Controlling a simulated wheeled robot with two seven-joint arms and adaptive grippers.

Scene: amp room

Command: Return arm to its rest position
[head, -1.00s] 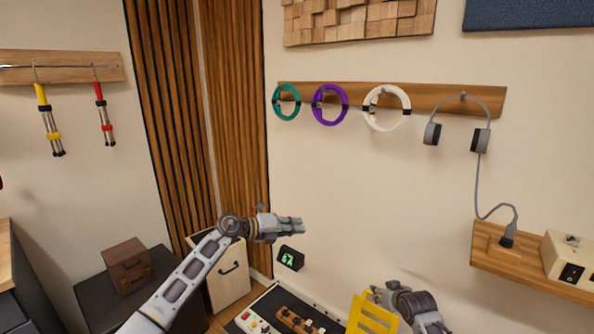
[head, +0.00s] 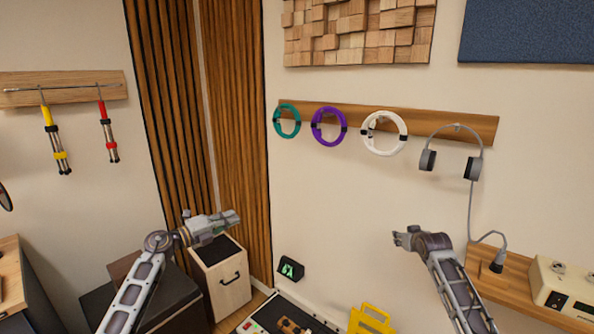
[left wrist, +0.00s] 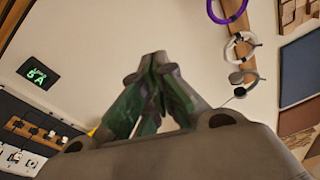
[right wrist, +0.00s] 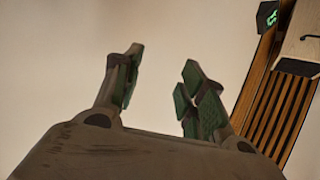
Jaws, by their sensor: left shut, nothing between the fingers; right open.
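My left gripper (head: 226,219) is raised at the lower left of the head view, in front of the wood-slat panel, pointing right. Its fingers meet in the left wrist view (left wrist: 155,62), shut with nothing between them. My right gripper (head: 400,238) is raised at the lower right of the head view, in front of the bare wall. In the right wrist view (right wrist: 160,70) its fingers stand apart, with only wall between them. Both grippers are clear of other things.
Teal (head: 287,121), purple (head: 329,126) and white (head: 385,133) rings and headphones (head: 450,150) hang from a wall rail. A wooden shelf (head: 520,285) with an amplifier (head: 565,290) is at right. A wooden cabinet (head: 222,278), digital display (head: 291,269) and yellow object (head: 370,320) lie below.

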